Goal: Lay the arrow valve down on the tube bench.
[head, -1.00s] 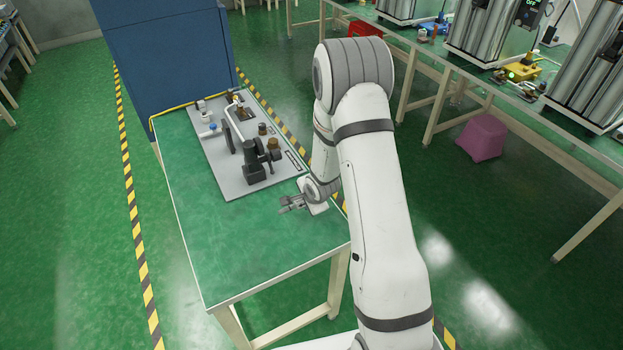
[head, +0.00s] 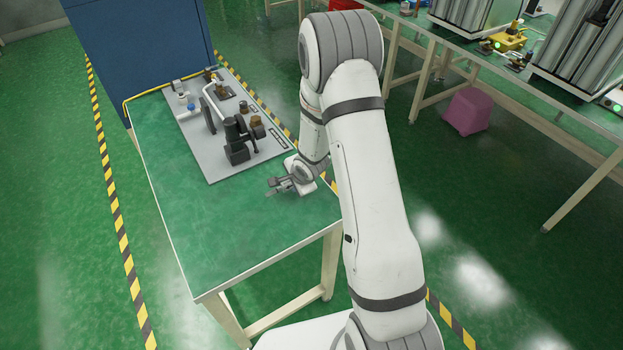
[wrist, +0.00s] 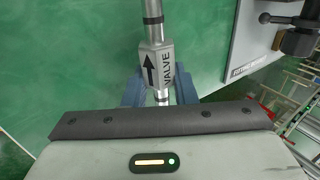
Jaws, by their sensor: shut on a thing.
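The arrow valve (wrist: 156,66) is a silver fitting with a pipe stub at each end, a black arrow and the word VALVE on its face. My gripper (wrist: 160,92) is shut on it, with a blue-grey finger on either side. In the head view my gripper (head: 277,186) is over the near right part of the tube bench (head: 215,235), which has a green top. The valve is too small to make out clearly there. I cannot tell whether the valve touches the bench top.
A grey fixture board (head: 222,172) with dark clamps, a blue-handled part and brass fittings lies on the far half of the bench. It also shows at the right of the wrist view (wrist: 248,40). The bench's near left half is bare. A blue cabinet (head: 140,50) stands behind.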

